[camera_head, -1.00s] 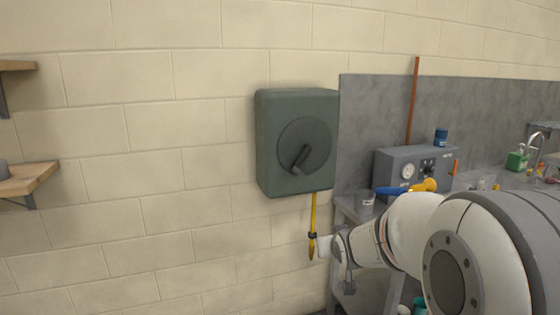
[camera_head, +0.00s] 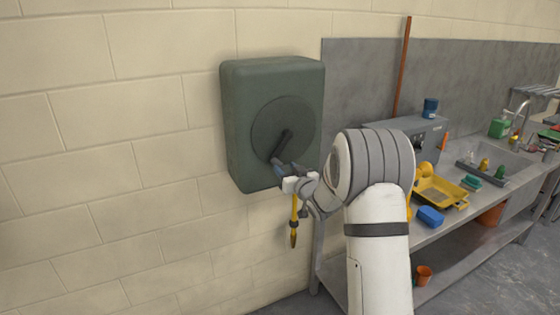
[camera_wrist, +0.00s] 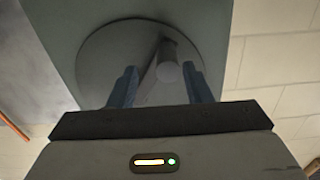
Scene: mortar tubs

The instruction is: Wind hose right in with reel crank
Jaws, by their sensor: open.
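The hose reel (camera_head: 238,125) is a dark green box on the wall in the head view. Its round dark disc (camera_head: 268,122) carries a crank (camera_head: 287,138) with a knob. The yellow hose (camera_head: 294,215) hangs below the box with a short end showing. My gripper (camera_head: 279,168) is at the lower part of the disc, by the knob end of the crank. In the wrist view my gripper (camera_wrist: 161,86) is open, with one blue-grey finger on each side of the crank knob (camera_wrist: 168,72). I cannot tell whether either finger touches it.
A metal bench (camera_head: 420,232) stands to the right, holding a grey box (camera_head: 428,130), a yellow tray (camera_head: 440,190) and a blue block (camera_head: 430,216). A reddish pole (camera_head: 403,70) leans on the back panel. The wall left of the reel is bare.

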